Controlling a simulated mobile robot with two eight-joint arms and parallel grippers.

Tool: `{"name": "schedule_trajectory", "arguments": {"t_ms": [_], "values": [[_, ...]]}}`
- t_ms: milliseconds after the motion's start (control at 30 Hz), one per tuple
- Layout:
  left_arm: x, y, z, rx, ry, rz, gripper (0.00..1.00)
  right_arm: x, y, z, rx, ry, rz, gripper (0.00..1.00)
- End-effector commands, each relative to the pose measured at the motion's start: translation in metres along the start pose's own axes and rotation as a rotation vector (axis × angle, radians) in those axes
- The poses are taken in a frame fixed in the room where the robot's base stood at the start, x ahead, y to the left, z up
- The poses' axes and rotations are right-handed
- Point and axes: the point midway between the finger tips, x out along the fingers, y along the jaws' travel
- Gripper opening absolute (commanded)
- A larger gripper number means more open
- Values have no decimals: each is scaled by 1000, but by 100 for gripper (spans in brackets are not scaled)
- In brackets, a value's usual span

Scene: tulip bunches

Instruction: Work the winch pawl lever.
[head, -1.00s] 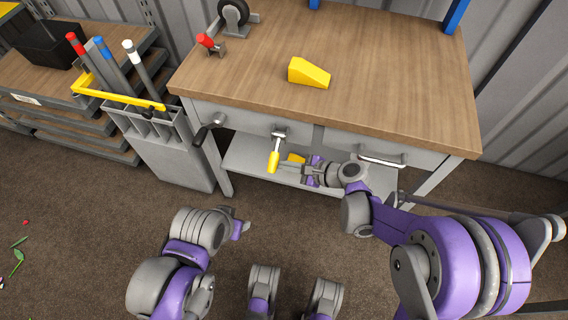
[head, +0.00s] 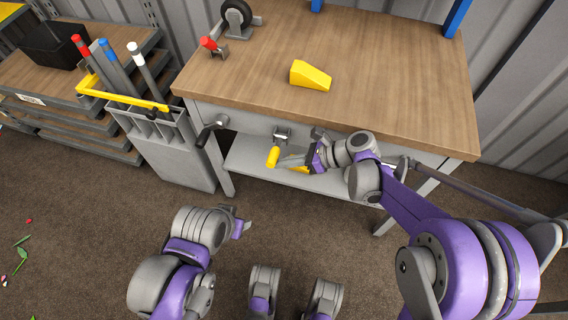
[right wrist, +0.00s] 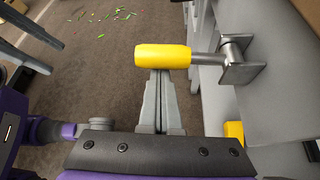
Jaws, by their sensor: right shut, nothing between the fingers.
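The pawl lever, with a yellow grip (head: 272,157), is mounted on a grey bracket (head: 282,133) on the bench's front. It sticks out from the bench front toward the camera. In the right wrist view its yellow grip (right wrist: 162,56) lies crosswise, joined by a metal rod to the bracket (right wrist: 240,60). My right gripper (head: 284,161) is shut and empty. Its fingertips (right wrist: 160,76) meet the near edge of the grip, apparently touching; the exact contact is hidden. My left gripper (head: 240,228) is low, away from the bench; its jaws are unclear.
The workbench top (head: 380,90) carries a yellow wedge (head: 310,75), a red-tipped clamp (head: 210,45) and a wheel (head: 236,14). A black-handled crank (head: 208,132) sits left of the lever. A grey tool bin (head: 165,135) stands at left. Open floor lies in front.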

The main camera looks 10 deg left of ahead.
Motion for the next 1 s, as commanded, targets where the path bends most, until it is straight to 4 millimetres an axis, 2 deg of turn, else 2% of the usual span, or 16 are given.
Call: {"name": "schedule_trajectory", "arguments": {"t_ms": [300,1000], "values": [[-1,0,0,0,0,0,50,-9,2,17,184,-3,110,0],[-2,0,-1,0,1,0,50,-14,1,25,177,-3,104,0]]}}
